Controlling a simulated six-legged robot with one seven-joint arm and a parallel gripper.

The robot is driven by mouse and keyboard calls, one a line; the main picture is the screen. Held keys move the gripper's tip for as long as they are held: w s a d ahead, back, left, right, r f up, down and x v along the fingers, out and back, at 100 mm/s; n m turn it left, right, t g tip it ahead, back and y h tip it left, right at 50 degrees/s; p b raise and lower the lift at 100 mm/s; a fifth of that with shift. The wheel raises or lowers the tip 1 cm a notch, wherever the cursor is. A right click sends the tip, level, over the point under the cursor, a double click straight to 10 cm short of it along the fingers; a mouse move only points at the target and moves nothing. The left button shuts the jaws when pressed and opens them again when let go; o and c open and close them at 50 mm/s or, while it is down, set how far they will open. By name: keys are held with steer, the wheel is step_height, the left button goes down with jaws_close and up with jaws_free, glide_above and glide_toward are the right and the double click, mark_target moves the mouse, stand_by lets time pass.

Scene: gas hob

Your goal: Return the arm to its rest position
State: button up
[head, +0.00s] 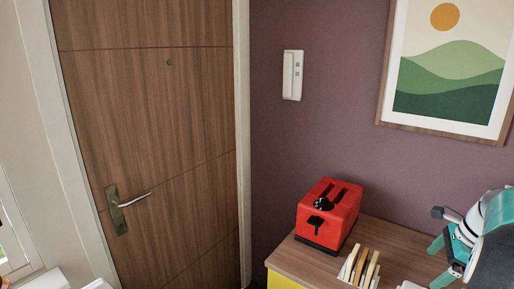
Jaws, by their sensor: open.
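My gripper is not in view in the head view, so its place and what is near its fingers cannot be seen. White rounded parts show at the bottom left edge, but they are too cut off for me to tell what they are.
A wooden door (150,130) with a metal handle (130,200) fills the left. On the counter (395,243) stand a red toaster (329,215), a rack with bread slices (362,267) and a cut-off teal device (490,215). A wall phone (292,75) and picture (447,70) hang behind.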

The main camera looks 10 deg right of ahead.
steer(key=w+a+r+n+h, duration=0.1)
steer(key=a+r+n, duration=0.35)
steer(key=a, duration=0.75)
steer(key=w+a+r+n+h, duration=0.1)
steer(key=a+n, duration=0.7)
steer(key=a, duration=0.3)
steer(key=s+a+n+t, duration=0.1)
steer(key=s+a+n, duration=0.2)
steer(key=a+n, duration=0.3)
steer(key=s+a+n+t, duration=0.1)
steer(key=s+a+n, duration=0.3)
steer(key=a, duration=0.5)
steer(key=shift+s+a+f+n, duration=0.25)
steer(key=shift+a+f+n, duration=0.15)
steer(key=shift+n, duration=0.85)
steer(key=shift+o, duration=0.5)
steer(key=shift+s+a+f+n, duration=0.15)
steer(key=shift+s+a+n, duration=0.15)
steer(key=shift+n, duration=0.2)
